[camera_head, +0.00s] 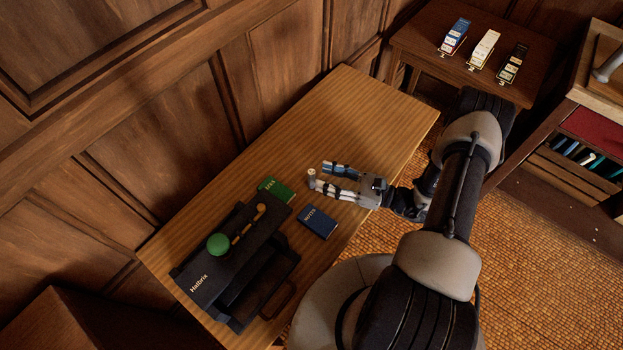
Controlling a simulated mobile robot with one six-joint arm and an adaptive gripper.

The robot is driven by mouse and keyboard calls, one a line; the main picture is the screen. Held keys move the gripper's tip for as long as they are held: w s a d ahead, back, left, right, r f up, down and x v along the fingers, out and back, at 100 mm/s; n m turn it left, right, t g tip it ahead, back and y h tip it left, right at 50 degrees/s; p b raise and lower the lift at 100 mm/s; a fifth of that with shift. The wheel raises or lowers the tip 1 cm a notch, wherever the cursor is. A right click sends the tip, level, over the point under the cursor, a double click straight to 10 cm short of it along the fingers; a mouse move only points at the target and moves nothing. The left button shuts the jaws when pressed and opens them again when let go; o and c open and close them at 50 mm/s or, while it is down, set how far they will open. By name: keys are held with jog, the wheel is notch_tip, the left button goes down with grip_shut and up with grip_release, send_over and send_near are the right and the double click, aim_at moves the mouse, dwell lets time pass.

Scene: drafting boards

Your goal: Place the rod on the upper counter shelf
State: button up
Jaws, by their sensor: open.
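My gripper (325,174) is open above the striped wooden table, its fingers pointing left. Nothing clearly shows between the fingers. A pale grey rod-like piece (607,68) lies at the far right, cut off by the picture edge; I cannot tell for sure that it is the rod. It is on the wooden top (598,92) of a cabinet, well apart from my gripper. This top may be the upper counter shelf. Below it are a red surface (590,130) and a compartment with several book-like items.
On the table (385,105) are a black device (213,280) with a green knob (218,244), a green book (275,190) and a blue book (317,222). A smaller table (420,40) at the back holds three small boxes. The table's far end is clear. A panelled wall runs behind.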

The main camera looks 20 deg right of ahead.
aim_at(311, 172)
jog(key=b+x, duration=0.1)
jog(key=x, duration=0.4)
jog(key=shift+w+a+r, duration=0.1)
jog(key=shift+w, duration=0.05)
grip_shut()
dwell(0.4)
